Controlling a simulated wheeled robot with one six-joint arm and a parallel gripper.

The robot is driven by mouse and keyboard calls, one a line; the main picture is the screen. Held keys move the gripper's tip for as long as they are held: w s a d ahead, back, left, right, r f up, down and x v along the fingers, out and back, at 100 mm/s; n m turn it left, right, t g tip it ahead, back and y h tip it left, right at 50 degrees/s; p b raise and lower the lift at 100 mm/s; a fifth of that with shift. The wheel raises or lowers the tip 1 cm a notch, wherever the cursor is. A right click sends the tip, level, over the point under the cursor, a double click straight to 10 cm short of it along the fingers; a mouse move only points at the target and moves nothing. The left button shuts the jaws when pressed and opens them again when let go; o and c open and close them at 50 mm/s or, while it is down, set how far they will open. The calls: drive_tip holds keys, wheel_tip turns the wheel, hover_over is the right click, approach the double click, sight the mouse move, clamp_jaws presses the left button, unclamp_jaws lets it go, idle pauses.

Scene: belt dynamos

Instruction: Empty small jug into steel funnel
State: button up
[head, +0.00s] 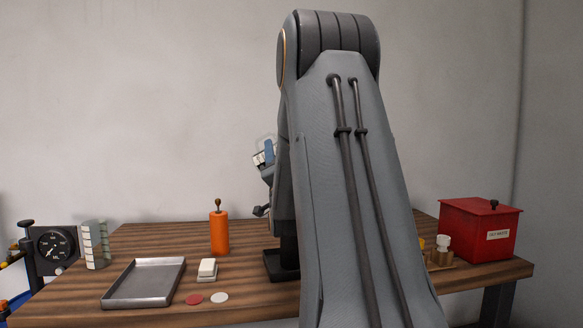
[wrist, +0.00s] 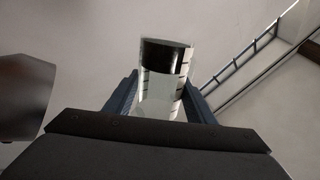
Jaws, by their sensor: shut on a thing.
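My gripper (wrist: 160,98) is shut on the small jug (wrist: 165,72), a clear cylinder with dark marks on its side. The jug sits between the two blue fingers, with a dark band near its far end; I cannot tell whether this is its contents. In the head view my gripper (head: 266,154) shows high above the table beside my arm, and the jug is mostly hidden there. A dull metal shape (wrist: 25,95) at the left of the wrist view may be the steel funnel, but only part shows. My arm hides much of the table middle.
The table (head: 140,240) holds a metal tray (head: 143,283), an orange bottle (head: 219,233), a white block (head: 207,269), two small discs and a black stand base (head: 281,265). A red box (head: 478,229) stands at right, a gauge (head: 55,246) at left.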

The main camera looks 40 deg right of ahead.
drive_tip(key=shift+s+d+r+m+g+h+b, duration=0.1)
drive_tip(key=shift+m+g+h+b, duration=0.55)
drive_tip(key=shift+m+h+b, duration=0.65)
drive_tip(key=shift+s+d+m+g+h+b, duration=0.15)
drive_tip(key=shift+m+g+h+b, duration=0.6)
drive_tip(key=shift+m+b, duration=0.9)
drive_tip(key=shift+s+r+m+g+h+b, duration=0.1)
drive_tip(key=shift+m+g+h+b, duration=0.4)
drive_tip(key=shift+m+h+b, duration=1)
idle(3.6)
